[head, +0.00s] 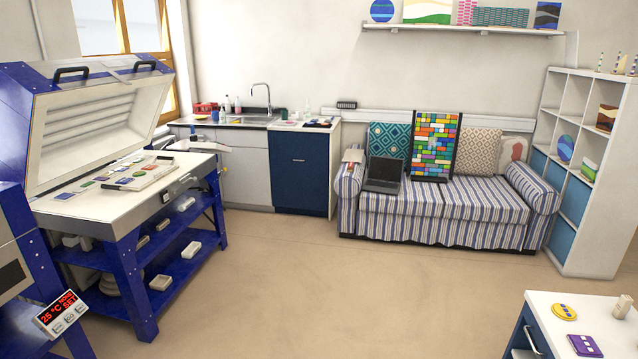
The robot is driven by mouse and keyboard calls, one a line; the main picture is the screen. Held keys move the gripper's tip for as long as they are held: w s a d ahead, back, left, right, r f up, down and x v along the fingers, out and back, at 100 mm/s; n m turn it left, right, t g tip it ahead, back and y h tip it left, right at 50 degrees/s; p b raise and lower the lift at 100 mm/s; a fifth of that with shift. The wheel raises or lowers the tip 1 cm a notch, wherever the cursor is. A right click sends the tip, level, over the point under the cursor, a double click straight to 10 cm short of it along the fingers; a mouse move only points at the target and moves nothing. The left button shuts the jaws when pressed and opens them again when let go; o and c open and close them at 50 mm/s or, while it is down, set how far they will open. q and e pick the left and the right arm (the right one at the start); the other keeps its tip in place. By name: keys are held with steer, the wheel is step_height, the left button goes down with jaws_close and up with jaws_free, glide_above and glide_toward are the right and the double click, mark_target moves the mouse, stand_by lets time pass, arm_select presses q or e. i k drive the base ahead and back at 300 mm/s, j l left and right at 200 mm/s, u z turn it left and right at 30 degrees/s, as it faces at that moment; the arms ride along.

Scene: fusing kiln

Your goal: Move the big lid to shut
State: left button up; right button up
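The big lid (100,112) of the fusing kiln is at the left of the head view. It stands raised and tilted back, with its pale ribbed inside facing the room. Two black handles, one on the left (70,73) and one on the right (145,65), sit along its upper edge. Below it is the kiln bed (80,207), pale and flat, with small coloured glass pieces on a board (130,178). The bed rests on a blue frame (128,262). Neither of my grippers shows in the head view.
A control box (62,313) reading 25 °C is at the lower left. Blue shelves under the kiln hold pale blocks. A white-topped cabinet (590,325) stands at the lower right. A striped sofa (440,212) and sink counter line the back. The middle floor (300,290) is clear.

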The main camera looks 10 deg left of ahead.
mark_target(62, 121)
steer(key=i+j+u, duration=0.1)
steer(key=i+u, duration=0.3)
steer(key=i, duration=0.15)
steer(key=i+l+u, duration=0.1)
steer(key=i+u, duration=0.3)
steer(key=i, duration=0.15)
steer(key=i+l+u, duration=0.4)
steer(key=i, duration=0.15)
steer(key=j, duration=0.1)
